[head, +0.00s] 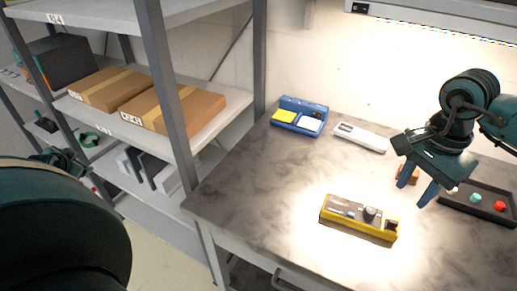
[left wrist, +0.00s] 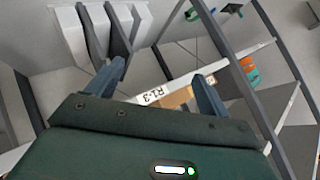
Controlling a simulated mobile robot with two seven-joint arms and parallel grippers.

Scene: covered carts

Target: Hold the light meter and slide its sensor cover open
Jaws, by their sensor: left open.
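My left gripper (left wrist: 159,69) is open and empty in the left wrist view, in front of the shelf rack, far from the table device.
A blue tray (head: 284,119) with yellow notes and a white slim item (head: 361,137) lie at the back. A black tray (head: 479,209) with small coloured parts is at right. Shelves hold cardboard boxes (head: 185,107). The table's left front is clear.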

